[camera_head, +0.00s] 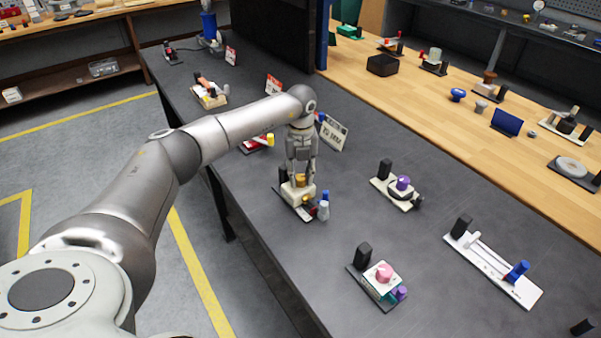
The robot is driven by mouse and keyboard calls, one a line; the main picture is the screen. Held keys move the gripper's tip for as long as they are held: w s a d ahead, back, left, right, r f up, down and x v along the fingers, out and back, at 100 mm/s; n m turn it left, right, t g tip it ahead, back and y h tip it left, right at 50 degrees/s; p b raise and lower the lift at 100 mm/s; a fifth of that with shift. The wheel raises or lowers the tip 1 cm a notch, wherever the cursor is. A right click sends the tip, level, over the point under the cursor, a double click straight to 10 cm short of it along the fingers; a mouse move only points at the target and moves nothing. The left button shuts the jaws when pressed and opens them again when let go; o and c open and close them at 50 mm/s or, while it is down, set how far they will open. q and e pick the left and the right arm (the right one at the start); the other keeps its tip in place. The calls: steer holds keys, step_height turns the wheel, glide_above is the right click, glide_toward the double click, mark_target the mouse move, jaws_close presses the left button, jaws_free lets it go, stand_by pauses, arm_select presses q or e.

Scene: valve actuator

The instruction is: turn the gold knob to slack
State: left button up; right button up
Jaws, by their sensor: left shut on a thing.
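The gold knob (300,179) sits on a small cream valve unit with a dark base (307,213) on the grey bench. My left gripper (301,180) points straight down over this unit, its fingers on either side of the knob and shut on it. The fingers hide part of the knob, and any marking for slack is too small to read. Blue and white cylinders (323,207) stand at the unit's right front, and a black block is at its left. My right gripper is not in view.
A unit with a purple knob (403,183) stands to the right, and one with a pink knob (384,272) nearer the front. A white slider plate (490,266) lies farther right. A small sign (333,132) stands behind my gripper. Bare bench lies between the units.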

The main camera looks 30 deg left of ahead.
mark_target(301, 177)
arm_select(q)
steer(key=shift+n, duration=0.3)
steer(key=o, duration=1.1)
steer(key=shift+c, duration=0.2)
steer(key=shift+r, duration=0.1)
step_height(301, 177, up, 12)
stand_by(0.4)
